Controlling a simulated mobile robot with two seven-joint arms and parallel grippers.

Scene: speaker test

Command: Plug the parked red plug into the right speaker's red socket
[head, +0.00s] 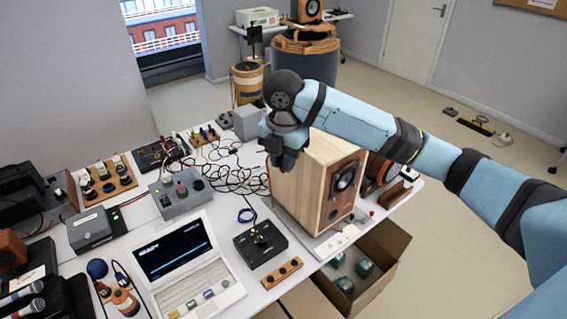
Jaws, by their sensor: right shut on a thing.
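The wooden speaker (302,185) stands near the table's right edge, its driver side facing right. I take it for the right speaker. Its rear side and its red socket are hidden from this view. My right gripper (287,158) is at the upper left of this speaker, behind its rear edge, pointing down. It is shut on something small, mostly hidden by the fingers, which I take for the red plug. Red and black cables (232,172) loop on the table just left of it. Whether the plug touches the speaker I cannot tell. My left gripper is out of view.
A grey box with knobs (181,194), a laptop (172,246) and a black box with a knob (260,243) stand left and in front of the speaker. A cardboard box (383,262) stands below the table's right edge.

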